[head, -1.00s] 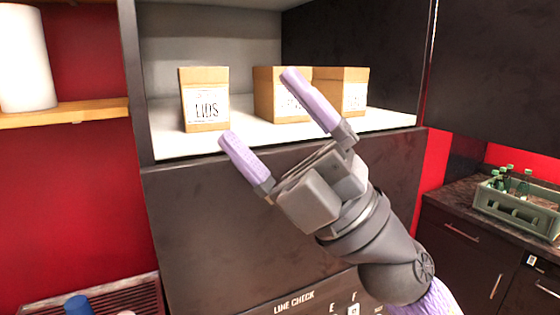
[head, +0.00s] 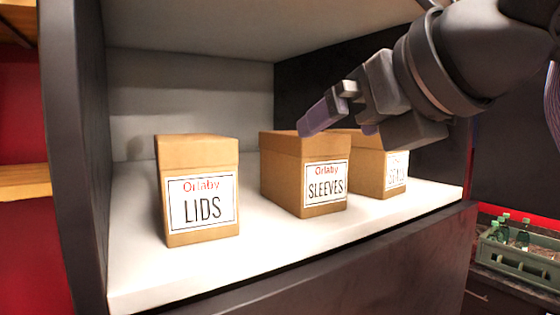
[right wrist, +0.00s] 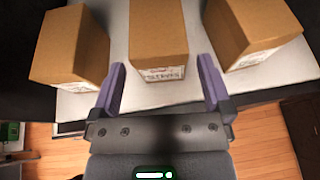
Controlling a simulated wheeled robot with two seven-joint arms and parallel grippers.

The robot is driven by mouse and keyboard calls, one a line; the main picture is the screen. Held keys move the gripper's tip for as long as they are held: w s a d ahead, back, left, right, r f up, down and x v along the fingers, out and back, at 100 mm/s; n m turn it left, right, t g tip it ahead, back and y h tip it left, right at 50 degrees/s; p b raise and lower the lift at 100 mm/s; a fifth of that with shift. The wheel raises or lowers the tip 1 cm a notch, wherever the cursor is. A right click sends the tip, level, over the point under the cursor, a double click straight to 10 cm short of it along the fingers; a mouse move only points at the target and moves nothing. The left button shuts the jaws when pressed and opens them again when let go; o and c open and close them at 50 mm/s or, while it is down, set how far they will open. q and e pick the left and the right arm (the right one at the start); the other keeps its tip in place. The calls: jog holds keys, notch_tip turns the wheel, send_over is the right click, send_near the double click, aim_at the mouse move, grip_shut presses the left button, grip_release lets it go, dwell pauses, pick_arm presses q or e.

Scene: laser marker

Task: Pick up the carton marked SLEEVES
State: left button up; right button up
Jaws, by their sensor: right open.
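The carton marked SLEEVES (head: 282,175) stands upright on the white shelf, the middle one of three. In the right wrist view, the SLEEVES carton (right wrist: 158,35) lies ahead between my finger lines, its label partly showing. My right gripper (head: 345,125) is open and empty, its fingers by the upper part of the SLEEVES carton in the head view. In the right wrist view, both purple fingers of my right gripper (right wrist: 163,85) are spread apart, with the carton just beyond their tips. Whether they touch it, I cannot tell. My left gripper is out of view.
The LIDS carton (head: 197,160) stands left of SLEEVES with a gap. A third carton (head: 368,170) stands close on the right, its label partly hidden by my gripper. The shelf (head: 135,270) has a dark side wall (head: 75,150) at left. A green bottle crate (head: 515,255) is lower right.

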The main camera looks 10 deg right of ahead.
aim_at(323, 136)
jog(key=shift+p+x, duration=0.4)
jog(key=shift+x, duration=0.4)
jog(key=p+x, duration=0.2)
jog(key=x, duration=0.3)
jog(key=shift+w+a, duration=0.15)
jog(key=shift+a, duration=0.05)
jog(key=shift+w+f, duration=0.1)
jog(key=shift+f, duration=0.05)
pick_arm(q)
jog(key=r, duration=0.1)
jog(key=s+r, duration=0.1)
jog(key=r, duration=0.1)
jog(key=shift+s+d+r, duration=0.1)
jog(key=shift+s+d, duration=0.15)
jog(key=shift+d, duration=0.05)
pick_arm(e)
jog(key=c, duration=1)
jog(key=shift+c, duration=0.6)
